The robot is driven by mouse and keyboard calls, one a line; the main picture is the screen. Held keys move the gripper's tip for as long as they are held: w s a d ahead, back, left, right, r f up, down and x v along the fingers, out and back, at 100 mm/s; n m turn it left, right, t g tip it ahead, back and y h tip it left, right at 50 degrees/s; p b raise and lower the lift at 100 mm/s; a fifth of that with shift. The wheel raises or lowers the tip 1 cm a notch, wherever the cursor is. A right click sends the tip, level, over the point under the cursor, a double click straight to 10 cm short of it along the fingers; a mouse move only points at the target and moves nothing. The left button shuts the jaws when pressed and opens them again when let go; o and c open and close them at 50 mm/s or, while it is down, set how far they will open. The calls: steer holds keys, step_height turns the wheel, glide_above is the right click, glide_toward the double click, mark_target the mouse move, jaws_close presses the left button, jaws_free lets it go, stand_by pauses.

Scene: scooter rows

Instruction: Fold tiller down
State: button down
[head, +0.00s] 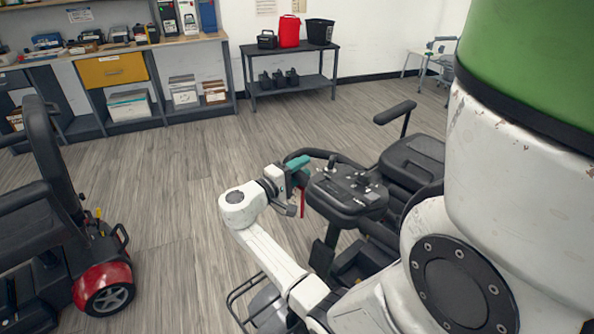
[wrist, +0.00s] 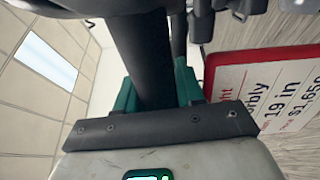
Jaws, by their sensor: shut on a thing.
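The tiller (head: 347,194) of the dark scooter stands raised in front of its seat (head: 412,160), with a dark console and a looped handlebar (head: 332,155). Its column runs down towards the scooter's floor, partly hidden by my arm. My gripper (head: 297,163) is at the left end of the tiller, its teal fingers on the handlebar. In the wrist view, the teal fingers of my gripper (wrist: 156,88) lie on both sides of a dark bar (wrist: 150,50), closed on it. A red-edged price tag (wrist: 275,85) hangs beside the fingers.
Another scooter with a red rear (head: 102,280) stands at the left. A shelf counter (head: 150,50) and a small dark bench (head: 290,85) line the back wall. Wood floor lies open between the scooters. The scooter's seat and armrest (head: 395,112) are close to the tiller.

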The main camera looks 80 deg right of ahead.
steer(key=s+d+f, duration=0.1)
steer(key=s+d, duration=0.2)
steer(key=s+d+f+t+y, duration=0.1)
steer(key=s+d+f, duration=0.1)
steer(key=s+d, duration=0.1)
steer(key=s+d+f+t+y+b, duration=0.1)
steer(key=s+d, duration=0.2)
steer(key=d, duration=0.1)
steer(key=shift+s+f, duration=0.1)
steer(key=shift+f, duration=0.15)
steer(key=s+d+f+t+y+b, duration=0.2)
steer(key=s+d+f+b, duration=0.2)
steer(key=s+d+f, duration=0.4)
steer(key=shift+s+d+f+y, duration=0.4)
steer(key=shift+s+d, duration=0.1)
steer(key=shift+d, duration=0.65)
steer(key=c, duration=0.8)
jaws_free()
steer(key=shift+w+r, duration=0.1)
steer(key=p+v, duration=0.1)
steer(key=v, duration=0.9)
steer(key=shift+w+a+r+p, duration=0.1)
steer(key=shift+w+a+p, duration=0.05)
steer(key=shift+a+p, duration=0.2)
